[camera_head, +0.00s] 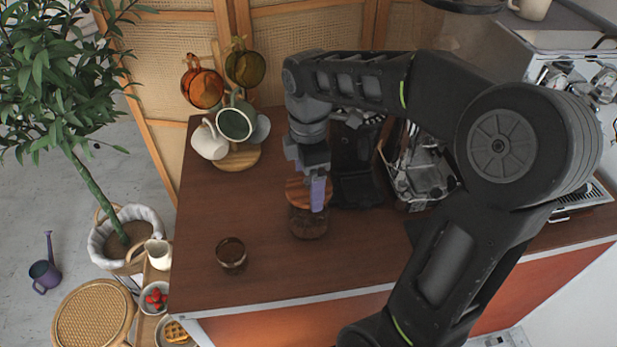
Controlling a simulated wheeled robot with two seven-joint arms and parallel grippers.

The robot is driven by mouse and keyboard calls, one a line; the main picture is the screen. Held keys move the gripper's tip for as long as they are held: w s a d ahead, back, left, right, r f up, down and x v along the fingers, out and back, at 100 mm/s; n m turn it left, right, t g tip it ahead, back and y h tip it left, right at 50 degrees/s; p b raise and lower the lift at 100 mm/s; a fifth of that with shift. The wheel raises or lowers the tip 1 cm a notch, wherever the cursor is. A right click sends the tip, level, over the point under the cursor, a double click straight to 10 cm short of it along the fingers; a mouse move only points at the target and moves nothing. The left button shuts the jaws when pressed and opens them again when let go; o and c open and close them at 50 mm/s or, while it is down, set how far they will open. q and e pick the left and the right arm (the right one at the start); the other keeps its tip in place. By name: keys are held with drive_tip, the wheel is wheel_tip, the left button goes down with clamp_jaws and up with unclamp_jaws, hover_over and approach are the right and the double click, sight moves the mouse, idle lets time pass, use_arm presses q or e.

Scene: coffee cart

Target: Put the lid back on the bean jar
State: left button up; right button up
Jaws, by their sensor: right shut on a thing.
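The bean jar (308,224), glass with dark contents, stands on the brown counter near its front middle. The round wooden lid (297,192) is at the jar's mouth, directly above it in the picture. I cannot tell whether it rests on the rim or hangs just over it. My right gripper (316,195) points down and is shut on the lid; its purple finger hides the lid's right part and some of the jar. My left gripper is out of view.
A small brown glass (231,254) stands left of the jar. A mug tree with cups (235,124) stands at the back left. A black machine (358,165) stands close behind and right of the jar, beside an espresso machine (420,170). The counter's left part is mostly clear.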

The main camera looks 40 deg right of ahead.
drive_tip(key=shift+f+b, duration=0.75)
drive_tip(key=shift+f, duration=0.75)
drive_tip(key=shift+f, duration=0.1)
idle(0.8)
idle(0.8)
drive_tip(key=o, duration=1.3)
